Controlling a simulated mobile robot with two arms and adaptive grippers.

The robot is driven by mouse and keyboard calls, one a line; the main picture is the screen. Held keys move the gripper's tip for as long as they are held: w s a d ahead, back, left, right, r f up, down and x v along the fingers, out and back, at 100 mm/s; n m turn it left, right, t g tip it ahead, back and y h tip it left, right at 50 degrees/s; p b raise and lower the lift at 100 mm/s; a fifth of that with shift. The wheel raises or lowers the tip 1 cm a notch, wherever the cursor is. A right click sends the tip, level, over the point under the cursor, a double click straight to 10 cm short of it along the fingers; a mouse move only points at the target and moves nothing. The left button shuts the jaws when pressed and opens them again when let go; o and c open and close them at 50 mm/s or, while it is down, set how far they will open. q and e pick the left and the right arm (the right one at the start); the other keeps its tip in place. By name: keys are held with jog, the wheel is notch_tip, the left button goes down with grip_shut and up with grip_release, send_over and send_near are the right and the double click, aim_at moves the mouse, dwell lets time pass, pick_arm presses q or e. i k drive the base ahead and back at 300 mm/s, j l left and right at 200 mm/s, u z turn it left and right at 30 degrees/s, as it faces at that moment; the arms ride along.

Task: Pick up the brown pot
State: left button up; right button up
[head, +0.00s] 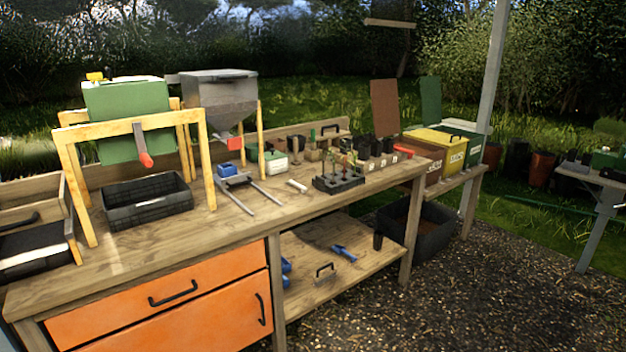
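Two reddish-brown pots stand on the ground at the back right: a larger one (541,169) and a smaller, partly hidden one (491,155). A dark pot (517,156) stands between them. From here I cannot tell which one is the brown pot. Small dark pots (364,148) stand in a row on the far right of the workbench (225,214). Neither of my grippers is in view.
The bench holds a black crate (147,202), a green drum in a wooden frame, a metal hopper (219,95) and a seedling tray (339,185). Coloured bins stand beyond its right end, above a dark tub (433,238). A grey post (487,100) rises there. Gravel at right is clear.

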aim_at(276, 148)
jog(key=i+l+u, duration=0.25)
jog(key=i, duration=1.35)
jog(key=i+j, duration=0.05)
jog(key=j, duration=0.05)
